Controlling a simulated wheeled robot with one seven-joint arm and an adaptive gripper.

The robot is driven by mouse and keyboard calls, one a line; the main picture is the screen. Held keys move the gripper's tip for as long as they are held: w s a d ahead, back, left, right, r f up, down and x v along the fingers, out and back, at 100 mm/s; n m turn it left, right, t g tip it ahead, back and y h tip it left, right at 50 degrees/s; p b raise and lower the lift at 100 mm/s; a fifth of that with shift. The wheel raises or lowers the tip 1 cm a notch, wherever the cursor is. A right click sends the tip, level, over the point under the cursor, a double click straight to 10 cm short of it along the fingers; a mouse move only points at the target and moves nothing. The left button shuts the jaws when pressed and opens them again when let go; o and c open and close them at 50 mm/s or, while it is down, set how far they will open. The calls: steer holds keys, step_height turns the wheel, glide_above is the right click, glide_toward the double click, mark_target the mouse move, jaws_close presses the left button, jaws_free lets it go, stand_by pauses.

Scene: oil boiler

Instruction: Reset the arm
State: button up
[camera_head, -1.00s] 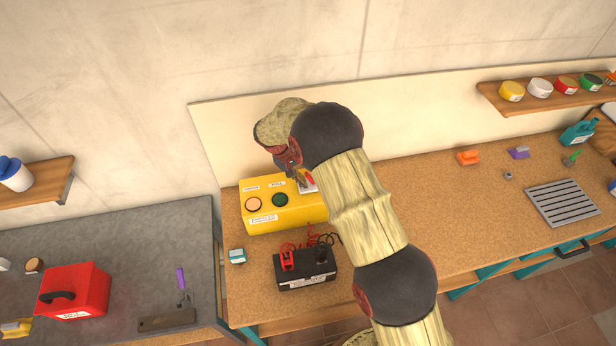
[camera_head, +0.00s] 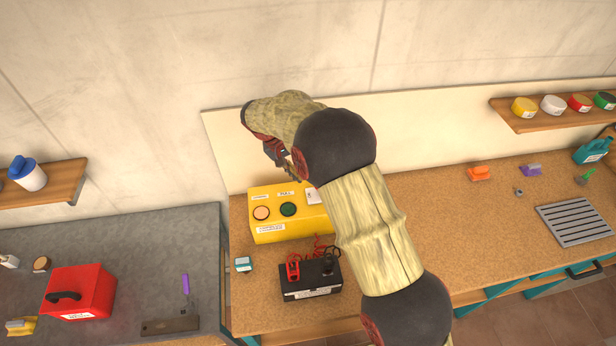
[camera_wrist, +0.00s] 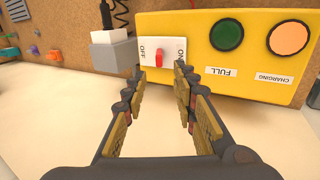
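My arm reaches over the workbench in the head view, with my gripper (camera_head: 284,160) raised above and behind the yellow charger box (camera_head: 318,220). In the wrist view my gripper (camera_wrist: 160,80) is open and empty, its two fingers spread in front of the box (camera_wrist: 210,60). The white switch plate (camera_wrist: 161,52) with a red rocker lies beyond the fingertips, apart from them as far as I can tell. The rocker leans toward neither label clearly. A green FULL lamp (camera_wrist: 227,35) and an orange CHARGING lamp (camera_wrist: 288,37) are beside it.
A black battery (camera_head: 310,279) with red and black clamps stands before the box. A red toolbox (camera_head: 80,291) sits on the grey bench. The cork bench right of my arm has clear room.

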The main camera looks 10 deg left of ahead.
steer(key=shift+a+r, duration=0.15)
steer(key=shift+r, duration=0.1)
stand_by(0.4)
steer(key=s+d+f+n+g, duration=0.1)
steer(key=s+f+n, duration=0.15)
steer(key=s, duration=0.45)
steer(key=s+d+r+m+t+y+b, duration=0.2)
steer(key=s+d+r+b, duration=0.1)
steer(key=s+d+b, duration=0.6)
steer(key=s+d+r+m+t+y+b, duration=0.3)
steer(key=s+d+b, duration=0.7)
steer(key=s+d, duration=0.8)
steer(key=shift+s+d+r+m+b, duration=0.25)
steer(key=shift+s+r+m+b, duration=0.1)
steer(key=shift+s+r, duration=0.45)
